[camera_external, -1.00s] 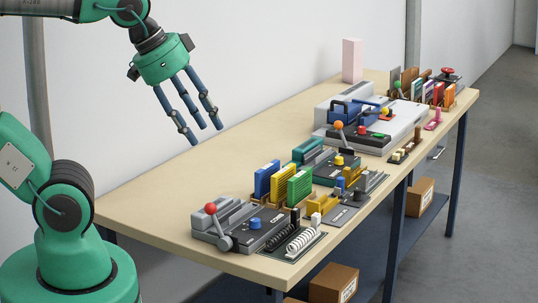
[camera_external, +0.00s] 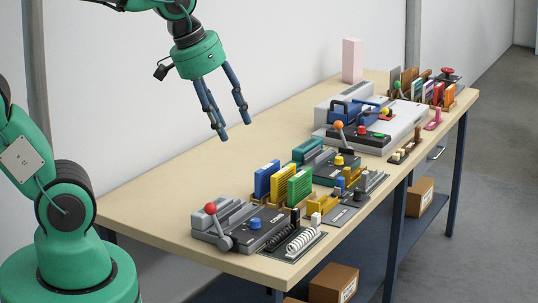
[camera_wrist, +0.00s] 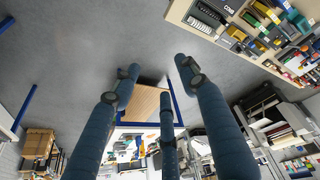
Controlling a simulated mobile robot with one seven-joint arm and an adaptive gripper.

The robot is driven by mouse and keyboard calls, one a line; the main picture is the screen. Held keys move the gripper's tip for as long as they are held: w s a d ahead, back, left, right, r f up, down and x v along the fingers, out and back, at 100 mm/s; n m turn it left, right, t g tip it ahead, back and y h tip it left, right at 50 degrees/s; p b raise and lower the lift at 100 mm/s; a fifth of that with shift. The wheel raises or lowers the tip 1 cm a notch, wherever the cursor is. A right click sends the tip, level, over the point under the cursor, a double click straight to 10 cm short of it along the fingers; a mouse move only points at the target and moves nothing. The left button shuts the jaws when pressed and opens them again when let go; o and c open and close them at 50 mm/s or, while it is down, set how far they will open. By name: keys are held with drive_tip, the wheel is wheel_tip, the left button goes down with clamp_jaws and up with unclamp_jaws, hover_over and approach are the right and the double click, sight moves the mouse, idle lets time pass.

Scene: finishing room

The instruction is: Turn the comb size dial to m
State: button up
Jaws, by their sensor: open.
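The grey machine (camera_external: 212,238) stands at the near left end of the table, with a red-knobbed lever on its left. A blue dial (camera_external: 255,224) sits on its dark top, beside white lettering that seems to read COMB. Marks around the dial are too small to read. My gripper (camera_external: 231,128) is open and empty, fingers pointing down, well above the table's back edge and up from the machine. In the wrist view its three fingers (camera_wrist: 158,78) are spread, and part of the machine (camera_wrist: 207,14) shows at the top right.
Blue, yellow and green upright pieces (camera_external: 283,184) stand behind the machine. A coil of white rings (camera_external: 302,241) lies to its right. A teal machine (camera_external: 310,150) and a larger grey machine (camera_external: 345,142) are farther along. The table's back left surface (camera_external: 180,180) is clear.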

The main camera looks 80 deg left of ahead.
drive_tip(key=w+a+f+n+g, duration=0.2)
drive_tip(key=w+a+f+n, duration=0.25)
drive_tip(key=w+a, duration=0.3)
drive_tip(key=n+g, duration=0.3)
drive_tip(key=n, duration=1.1)
hover_over(255, 219)
wheel_tip(255, 219, down, 20)
drive_tip(key=shift+d+r+m+h, duration=0.1)
drive_tip(key=shift+m+h, duration=0.15)
drive_tip(key=shift+h, duration=0.05)
wheel_tip(255, 219, down, 14)
drive_tip(key=shift+r+b, duration=0.1)
drive_tip(key=shift+b, duration=1.05)
clamp_jaws()
